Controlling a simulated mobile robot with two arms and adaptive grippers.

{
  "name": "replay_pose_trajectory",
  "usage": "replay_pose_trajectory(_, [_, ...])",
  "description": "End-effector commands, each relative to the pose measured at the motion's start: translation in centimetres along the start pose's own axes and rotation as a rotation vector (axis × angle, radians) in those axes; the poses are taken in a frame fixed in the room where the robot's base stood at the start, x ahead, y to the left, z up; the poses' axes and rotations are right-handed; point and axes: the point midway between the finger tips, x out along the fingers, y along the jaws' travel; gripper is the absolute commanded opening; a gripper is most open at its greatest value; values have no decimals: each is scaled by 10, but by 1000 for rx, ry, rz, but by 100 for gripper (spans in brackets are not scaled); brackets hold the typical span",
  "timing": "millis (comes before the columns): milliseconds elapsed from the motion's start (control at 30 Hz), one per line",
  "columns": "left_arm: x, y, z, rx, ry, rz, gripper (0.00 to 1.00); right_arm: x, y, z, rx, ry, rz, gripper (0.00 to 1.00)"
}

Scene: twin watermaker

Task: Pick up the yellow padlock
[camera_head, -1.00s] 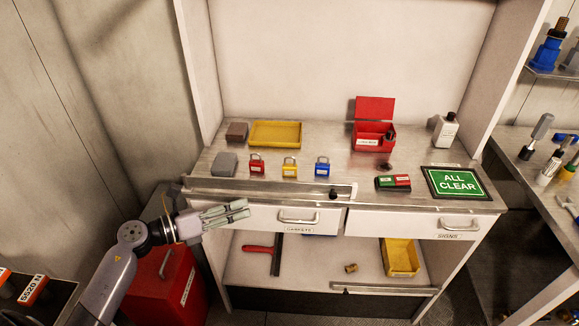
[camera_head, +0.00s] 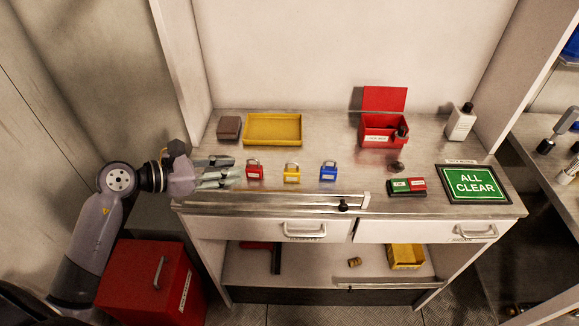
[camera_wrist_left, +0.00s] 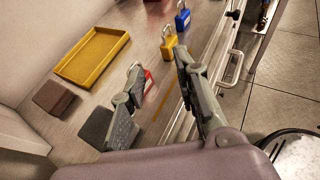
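The yellow padlock (camera_head: 292,173) stands on the metal bench top between the red padlock (camera_head: 254,169) and the blue padlock (camera_head: 328,171). In the left wrist view the yellow padlock (camera_wrist_left: 168,46) is beyond my fingertips, with its shackle up. My left gripper (camera_head: 232,172) is at the left end of the bench, left of the red padlock. Its fingers are spread apart in the left wrist view (camera_wrist_left: 158,75), with the red padlock (camera_wrist_left: 148,82) partly hidden by one finger. Nothing is seen held. My right gripper is not in view.
A yellow tray (camera_head: 273,143) and a brown block (camera_head: 229,128) lie behind the padlocks. A grey block (camera_wrist_left: 95,127) is beside my left fingers. A red open box (camera_head: 383,139), green-red block (camera_head: 407,187) and ALL CLEAR sign (camera_head: 473,183) are further right. A rail (camera_head: 270,202) runs along the front edge.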

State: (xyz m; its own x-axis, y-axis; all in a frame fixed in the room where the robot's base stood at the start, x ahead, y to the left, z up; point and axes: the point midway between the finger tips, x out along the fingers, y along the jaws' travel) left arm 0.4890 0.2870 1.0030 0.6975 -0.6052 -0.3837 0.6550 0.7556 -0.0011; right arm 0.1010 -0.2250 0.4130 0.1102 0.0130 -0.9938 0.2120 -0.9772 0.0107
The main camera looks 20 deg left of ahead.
Motion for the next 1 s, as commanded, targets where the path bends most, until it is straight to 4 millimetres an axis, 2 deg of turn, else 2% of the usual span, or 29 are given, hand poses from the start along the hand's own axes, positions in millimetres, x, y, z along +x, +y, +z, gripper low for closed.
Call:
replay_pose_trajectory(100, [26, 0, 6, -5, -6, -2, 29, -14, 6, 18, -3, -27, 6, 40])
replay_pose_trajectory(267, [61, 0, 5, -7, -6, -1, 29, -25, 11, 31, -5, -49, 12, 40])
replay_pose_trajectory(400, [84, 1, 3, -6, -4, 1, 29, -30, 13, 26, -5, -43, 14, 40])
replay_pose_trajectory(567, [95, 0, 2, -2, -2, 0, 29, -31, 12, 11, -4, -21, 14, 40])
replay_pose_trajectory(700, [107, -1, 5, -7, -4, -1, 29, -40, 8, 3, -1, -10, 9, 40])
replay_pose_trajectory(833, [128, -3, 6, -8, -5, -3, 29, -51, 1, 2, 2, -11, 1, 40])
replay_pose_trajectory(1000, [145, -2, 2, -4, -2, 0, 29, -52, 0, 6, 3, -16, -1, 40])
